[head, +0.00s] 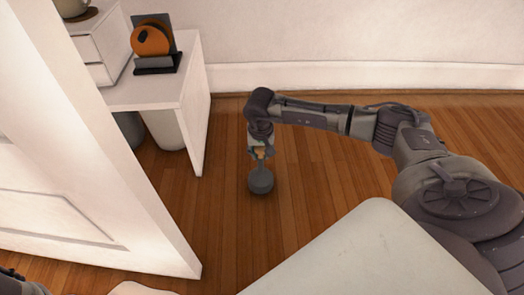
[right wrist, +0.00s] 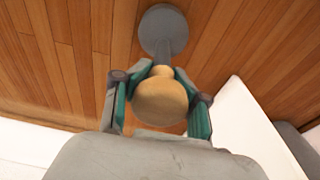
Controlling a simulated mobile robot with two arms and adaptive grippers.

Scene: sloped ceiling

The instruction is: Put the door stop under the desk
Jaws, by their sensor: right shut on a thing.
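The door stop has a round grey base (head: 260,182) and a tan, wood-like knob, which shows large in the right wrist view (right wrist: 162,103). My right gripper (head: 260,152) is shut on the door stop at its knob end, a finger on each side. The grey base points away from the gripper, down toward the floor; I cannot tell whether it touches. The white desk (head: 190,85) stands left of the gripper against the back wall, and the door stop is in front and to the right of it, outside its side panel.
A pale bin (head: 165,128) and a darker container stand under the desk. A white panelled door (head: 85,165) fills the left and hides part of the desk. An orange round object on a dark stand (head: 152,42) is on the desktop. The wooden floor (head: 310,170) around the gripper is clear.

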